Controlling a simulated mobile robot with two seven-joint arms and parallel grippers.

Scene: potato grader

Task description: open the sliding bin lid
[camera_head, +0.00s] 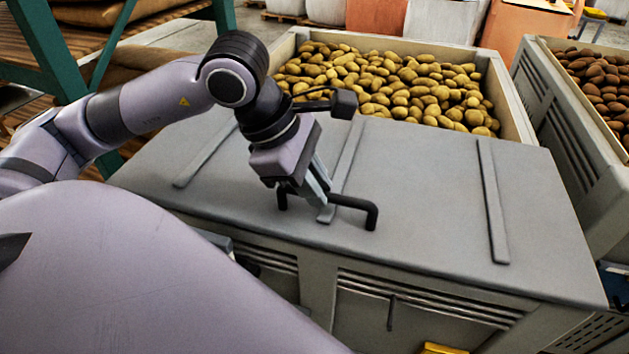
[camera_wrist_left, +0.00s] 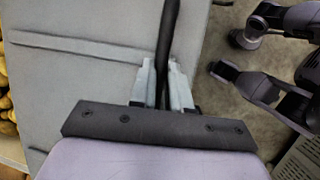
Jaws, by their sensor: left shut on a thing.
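The grey sliding lid (camera_head: 420,200) covers the near part of a large bin (camera_head: 515,110). The bin's far part is uncovered and shows yellow potatoes (camera_head: 400,85). A black bar handle (camera_head: 355,203) stands on the lid near its front edge. My left gripper (camera_head: 325,200) is shut on this handle, with the fingers reaching down on it from above. In the left wrist view, the dark handle bar (camera_wrist_left: 168,40) runs between the two pale fingers (camera_wrist_left: 166,85), and the lid (camera_wrist_left: 90,70) lies behind. My right gripper cannot be made out in the head view.
A second bin (camera_head: 565,120) with brownish-red potatoes (camera_head: 605,80) stands close at the right. A green-framed rack (camera_head: 50,50) is at the left. More sacks and crates (camera_head: 445,18) stand behind. A yellow item (camera_head: 440,348) shows below the bin's front.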

